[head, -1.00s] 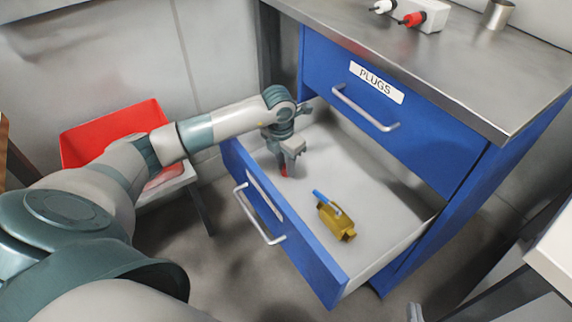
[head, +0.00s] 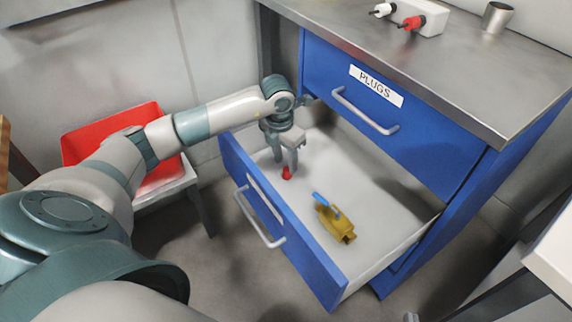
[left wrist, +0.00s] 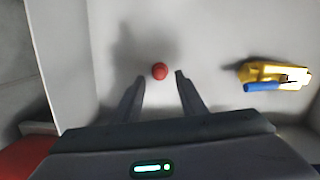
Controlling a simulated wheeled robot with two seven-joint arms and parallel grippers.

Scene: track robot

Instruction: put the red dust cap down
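The red dust cap (head: 286,174) rests on the floor of the open lower drawer (head: 375,222), near its left end. My left gripper (head: 287,168) points down over it. In the left wrist view, the cap (left wrist: 159,71) lies between the two fingertips of the left gripper (left wrist: 158,78), with a gap on each side. The fingers are open and hold nothing. A small grey tip at the bottom edge of the head view looks like part of my right gripper (head: 411,317); most of it is out of frame.
A yellow valve with a blue handle (head: 334,220) lies in the drawer, right of the cap. The closed drawer labelled PLUGS (head: 385,130) overhangs behind. A red bin (head: 90,138) stands at left. The counter holds a white block with plugs (head: 432,17) and a metal cup (head: 497,16).

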